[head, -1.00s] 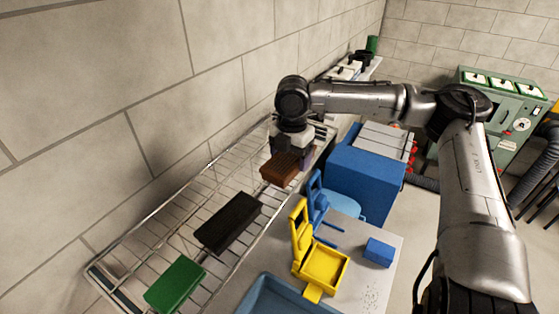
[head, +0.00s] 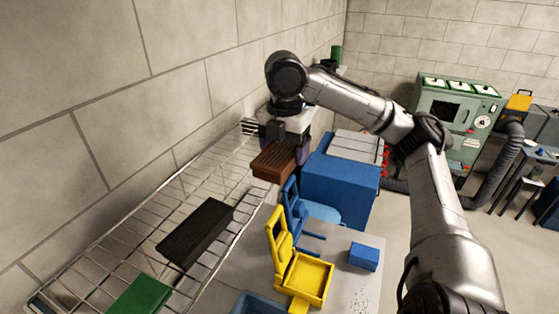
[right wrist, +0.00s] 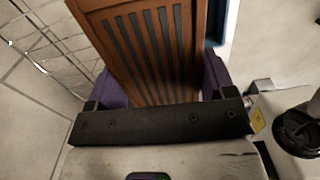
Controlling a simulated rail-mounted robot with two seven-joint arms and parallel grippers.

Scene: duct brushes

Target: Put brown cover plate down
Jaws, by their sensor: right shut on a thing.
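The brown cover plate (head: 276,161) is a flat, slotted brown piece. My right gripper (head: 288,141) is shut on it and holds it above the right edge of the wire rack (head: 158,208), near its far end. In the right wrist view the plate (right wrist: 150,50) shows its dark slots, between the purple fingers of the gripper (right wrist: 160,88). A black plate (head: 195,232) and a green plate (head: 140,297) lie on the rack, nearer to me. My left gripper is not in view.
A blue stand (head: 295,212) and a yellow stand (head: 298,268) are on the grey table (head: 345,288), with a small blue block (head: 363,256). A large blue box (head: 340,185) is behind them. The rack is bare between the black plate and its far end.

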